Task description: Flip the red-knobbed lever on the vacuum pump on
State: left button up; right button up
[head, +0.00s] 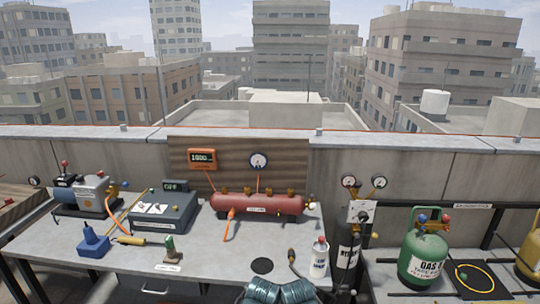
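The vacuum pump (93,192), with a grey body and a dark blue motor end, stands at the left end of the grey worktable. A small red knob (64,163) stands up above its left part. Another small reddish knob shows at its top right, and a blue knob (125,185) sticks out at its right side. Which way the red-knobbed lever is set is too small to tell. Neither of my grippers is clearly in view.
A blue tool (93,243), yellow-handled tool (130,240) and green-topped item (169,247) lie in front. A red tank (258,204) stands mid-table; a white bottle (319,258) stands right. Teal ribbed shapes (278,292) show at bottom.

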aim_at(65, 163)
jog(key=u, duration=1.45)
jog(key=i+j+z, duration=0.15)
jog(key=z, duration=0.4)
jog(key=i+j+z, duration=0.1)
jog(key=j, duration=0.2)
jog(key=i+j+z, duration=0.25)
jog(key=j, duration=0.35)
jog(key=i+j+z, duration=0.15)
jog(key=i+j, duration=0.15)
jog(key=j, duration=0.2)
jog(key=i+j, duration=0.1)
jog(key=j, duration=0.25)
jog(key=i+j, duration=0.15)
jog(key=j, duration=0.2)
jog(key=i+j, duration=0.15)
jog(key=j, duration=0.2)
jog(key=i+j+z, duration=0.1)
jog(key=j, duration=0.25)
jog(key=i+j, duration=0.15)
jog(key=j, duration=0.25)
